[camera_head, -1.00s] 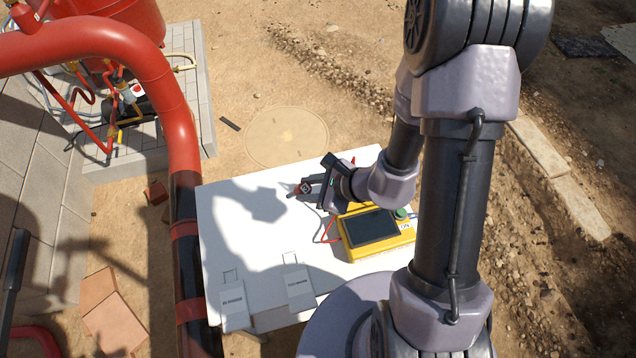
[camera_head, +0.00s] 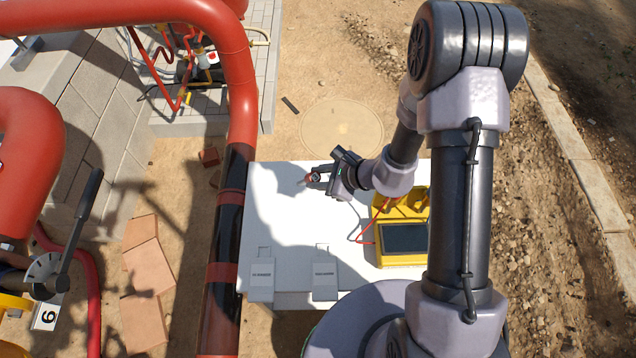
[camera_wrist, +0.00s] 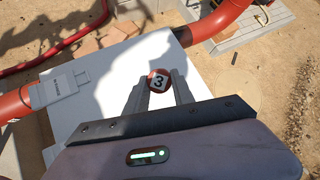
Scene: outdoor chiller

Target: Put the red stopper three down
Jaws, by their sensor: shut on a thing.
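In the head view my gripper (camera_head: 316,178) holds the stopper (camera_head: 311,177) over the far left part of the white table (camera_head: 275,225). The stopper's underside is hidden, and I cannot tell its height above the table.
A yellow device (camera_head: 402,259) with a dark screen stands on the table's right. Two grey labelled plates (camera_head: 262,274) lie at the near edge. A thick red and black pipe (camera_head: 226,235) runs along the table's left side. The table's middle is clear.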

